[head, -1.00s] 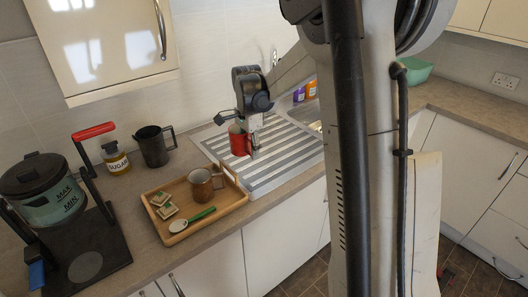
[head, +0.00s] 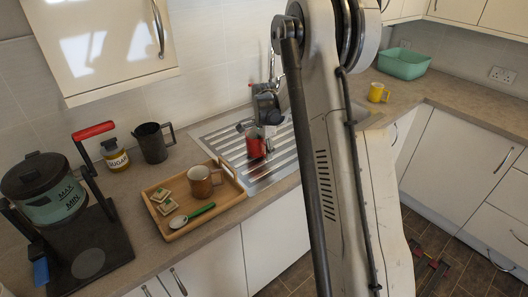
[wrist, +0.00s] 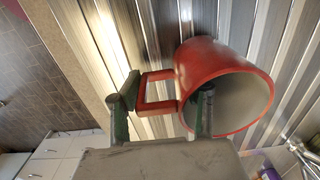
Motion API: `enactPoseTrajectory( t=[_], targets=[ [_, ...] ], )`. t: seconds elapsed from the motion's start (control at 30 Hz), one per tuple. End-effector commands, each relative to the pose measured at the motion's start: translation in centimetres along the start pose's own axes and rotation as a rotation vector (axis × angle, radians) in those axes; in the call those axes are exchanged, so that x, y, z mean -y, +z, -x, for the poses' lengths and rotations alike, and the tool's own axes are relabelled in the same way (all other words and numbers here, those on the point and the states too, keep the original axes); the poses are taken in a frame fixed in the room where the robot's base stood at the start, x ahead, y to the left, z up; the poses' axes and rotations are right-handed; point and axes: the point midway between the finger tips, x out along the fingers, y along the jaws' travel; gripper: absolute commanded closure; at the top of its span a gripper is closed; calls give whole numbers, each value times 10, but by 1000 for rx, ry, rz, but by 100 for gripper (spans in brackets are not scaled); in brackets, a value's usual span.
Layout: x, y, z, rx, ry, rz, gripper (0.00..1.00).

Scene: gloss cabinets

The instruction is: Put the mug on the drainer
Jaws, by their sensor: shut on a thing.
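A red mug (head: 255,147) is over the striped metal drainer (head: 225,141) beside the sink. My gripper (head: 257,128) is above it and shut on it. In the wrist view the red mug (wrist: 222,62) lies with its open mouth towards the lower right. One finger of my gripper (wrist: 168,92) reaches into the mouth and the other is outside, beside the square handle. The drainer's ridges (wrist: 210,22) show close behind the mug. I cannot tell whether the mug touches them.
A wooden tray (head: 228,199) with a brown mug (head: 200,182) stands left of the drainer. A dark jug (head: 152,143), a sugar jar (head: 115,156) and a coffee maker (head: 52,200) are further left. A yellow mug (head: 376,92) and green basin (head: 404,63) stand right.

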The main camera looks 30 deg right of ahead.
Motion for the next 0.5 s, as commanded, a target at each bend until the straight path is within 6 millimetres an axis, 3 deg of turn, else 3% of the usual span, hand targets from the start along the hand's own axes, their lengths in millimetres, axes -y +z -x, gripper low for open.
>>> enactPoseTrajectory(
  t=[0.43, 0.47, 0.5],
  targets=[
    [0, 0, -10, 0, 0, 0, 100],
    [0, 0, -10, 0, 0, 0, 59],
    [0, 0, -9, 0, 0, 0, 54]
  ],
)
